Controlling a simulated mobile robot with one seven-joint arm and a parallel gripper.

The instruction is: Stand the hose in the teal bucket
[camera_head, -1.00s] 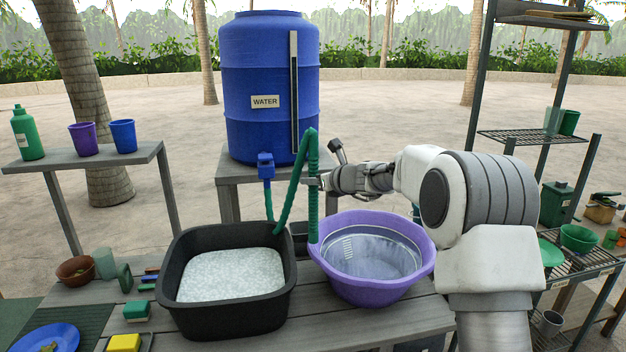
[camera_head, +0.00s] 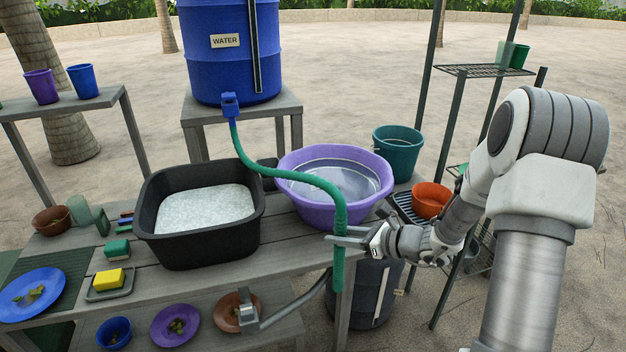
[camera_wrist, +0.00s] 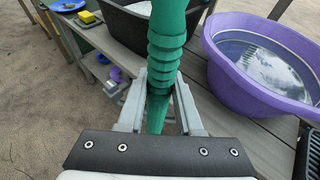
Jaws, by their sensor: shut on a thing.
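The green hose (camera_head: 285,172) runs from the blue tap on the water barrel, across the front of the purple basin, and hangs down past the table's front edge. My gripper (camera_head: 345,240) is shut on the hose near its hanging end. In the wrist view the hose (camera_wrist: 167,40) passes between the two fingers of my gripper (camera_wrist: 160,95). The teal bucket (camera_head: 397,150) stands upright behind and to the right of the purple basin. Its inside is mostly hidden.
The purple basin (camera_head: 312,213) holds water, and a black tub (camera_head: 160,225) with foamy water stands left of it. An orange bowl (camera_head: 431,198) sits in front of the teal bucket. A dark bin (camera_head: 372,300) stands below the table edge.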

